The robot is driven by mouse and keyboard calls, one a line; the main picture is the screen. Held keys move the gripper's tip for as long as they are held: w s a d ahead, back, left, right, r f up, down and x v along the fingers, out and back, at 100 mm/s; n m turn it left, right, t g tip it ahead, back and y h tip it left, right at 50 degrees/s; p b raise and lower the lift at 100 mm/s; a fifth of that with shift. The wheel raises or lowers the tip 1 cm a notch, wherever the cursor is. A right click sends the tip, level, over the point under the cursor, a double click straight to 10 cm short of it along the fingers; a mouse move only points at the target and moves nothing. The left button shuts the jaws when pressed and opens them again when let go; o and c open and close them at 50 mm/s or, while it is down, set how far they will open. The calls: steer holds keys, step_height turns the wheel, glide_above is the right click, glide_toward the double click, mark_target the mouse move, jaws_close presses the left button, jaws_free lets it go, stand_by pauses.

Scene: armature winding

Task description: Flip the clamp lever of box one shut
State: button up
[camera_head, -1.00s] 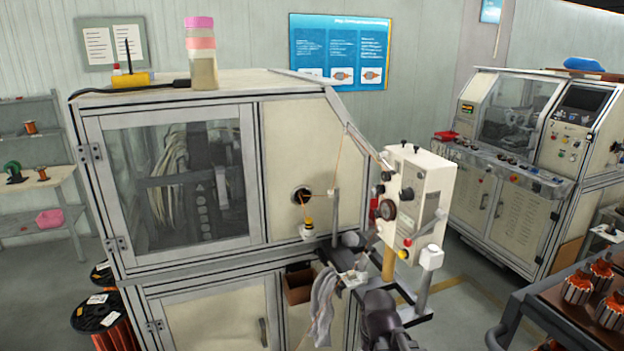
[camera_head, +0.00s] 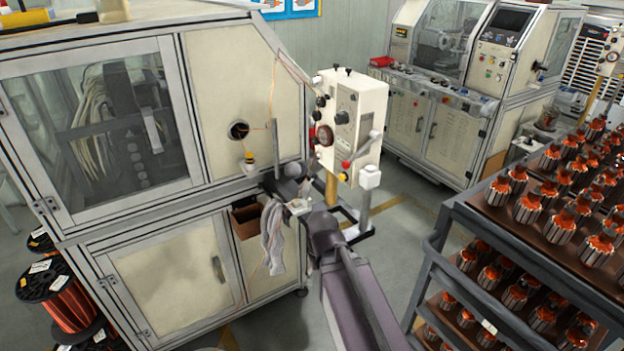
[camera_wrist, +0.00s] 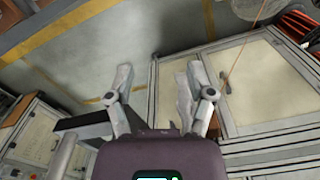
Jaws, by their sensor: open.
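A cream control box (camera_head: 350,120) stands on a post at the front right corner of the winding machine in the head view. I cannot tell whether this is box one, or whether this lever is the clamp lever. My gripper (camera_wrist: 158,72) is open and empty in the wrist view, its two fingers spread wide. No box lever shows between them. In the head view my arm reaches up below the box, and the fingertips cannot be made out.
The winding machine (camera_head: 230,85) fills the left. A cloth (camera_head: 272,238) hangs beside a brown bin (camera_head: 246,220). A rack (camera_head: 440,225) full of copper-wound armatures is close on the right. Wire spools (camera_head: 70,300) stand lower left. A second machine (camera_head: 440,125) stands behind.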

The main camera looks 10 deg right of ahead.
steer(key=shift+w+d+r, duration=0.1)
steer(key=shift+w+r, duration=0.1)
steer(key=shift+w, duration=0.15)
steer(key=c, duration=0.7)
steer(key=w+d+r+m+t+h+p, duration=0.1)
steer(key=w+r+p, duration=0.1)
steer(key=w, duration=0.3)
steer(key=w+r+m+t+h+p, duration=0.1)
steer(key=w+r+m+p, duration=0.1)
steer(key=w, duration=0.3)
steer(key=w+d+r+m+t+h+p, duration=0.1)
steer(key=w+r+m+p, duration=0.1)
steer(key=w, duration=0.4)
steer(key=shift+w+d+r+h+p, duration=0.1)
steer(key=shift+d+r+h+p, duration=0.15)
steer(key=shift+r, duration=0.35)
steer(key=shift+d+r+h+p, duration=0.15)
steer(key=shift+r+p, duration=0.2)
steer(key=shift+r, duration=0.2)
jaws_close()
steer(key=w+r+m+t+h+p, duration=0.2)
steer(key=w+r+p, duration=0.3)
steer(key=w, duration=0.8)
step_height(320, 180, up, 4)
steer(key=shift+w+f+m+t+h, duration=0.25)
steer(key=shift+m+t, duration=0.25)
steer(key=shift+m, duration=0.3)
